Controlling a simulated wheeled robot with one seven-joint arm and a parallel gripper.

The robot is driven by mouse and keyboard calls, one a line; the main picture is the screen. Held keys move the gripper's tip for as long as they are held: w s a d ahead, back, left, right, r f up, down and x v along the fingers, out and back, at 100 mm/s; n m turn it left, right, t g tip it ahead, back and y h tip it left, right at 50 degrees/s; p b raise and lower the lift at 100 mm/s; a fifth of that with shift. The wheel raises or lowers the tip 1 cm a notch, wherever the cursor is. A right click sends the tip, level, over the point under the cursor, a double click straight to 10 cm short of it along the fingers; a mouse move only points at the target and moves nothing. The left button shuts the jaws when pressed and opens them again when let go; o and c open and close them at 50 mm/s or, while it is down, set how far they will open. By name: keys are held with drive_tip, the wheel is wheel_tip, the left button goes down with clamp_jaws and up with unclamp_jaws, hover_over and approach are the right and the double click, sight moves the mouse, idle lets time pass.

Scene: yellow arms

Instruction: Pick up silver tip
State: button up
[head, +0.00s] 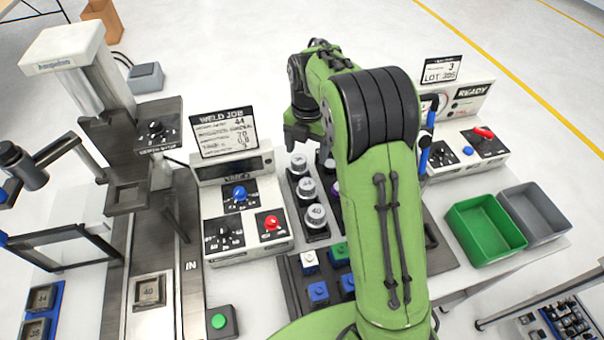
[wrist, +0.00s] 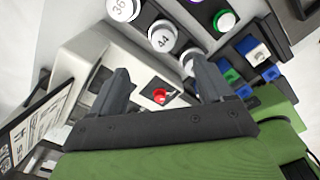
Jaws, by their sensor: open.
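Several round silver-white pieces with dark numbers stand in a row of dark holders; in the head view one reads 44 (head: 306,187) and one reads 40 (head: 316,215), with another silver piece (head: 299,163) behind them. In the wrist view I see the pieces marked 36 (wrist: 122,8) and 44 (wrist: 163,37); a third is partly hidden by a finger. I cannot tell which is the silver tip. My gripper (wrist: 163,72) is open and empty, above the control box beside the row. In the head view my gripper (head: 299,138) is partly hidden by my green arm.
A white control box (head: 245,247) with a red knob (wrist: 160,96) stands left of the row. Blue, green and white blocks sit in a dark tray (head: 297,290) in front. A green bin (head: 485,232) and a grey bin (head: 535,222) stand to the right.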

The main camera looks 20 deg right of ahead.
hover_over(307, 183)
drive_tip(key=f, duration=0.4)
drive_tip(key=shift+s+f+b, duration=0.35)
drive_tip(key=f, duration=0.3)
drive_tip(key=w+f, duration=0.1)
drive_tip(key=f, duration=0.1)
drive_tip(key=shift+f, duration=0.2)
drive_tip(key=shift+s+f, duration=0.1)
drive_tip(key=shift+f, duration=0.25)
wheel_tip(307, 183, down, 5)
drive_tip(key=shift+r+b, duration=0.1)
drive_tip(key=shift+b, duration=0.2)
drive_tip(key=shift+s, duration=0.1)
drive_tip(key=shift+c, duration=0.8)
drive_tip(key=c, duration=1)
wheel_tip(307, 183, up, 10)
drive_tip(key=shift+r+p, duration=0.1)
drive_tip(key=shift+p, duration=0.3)
drive_tip(key=shift+c, duration=0.2)
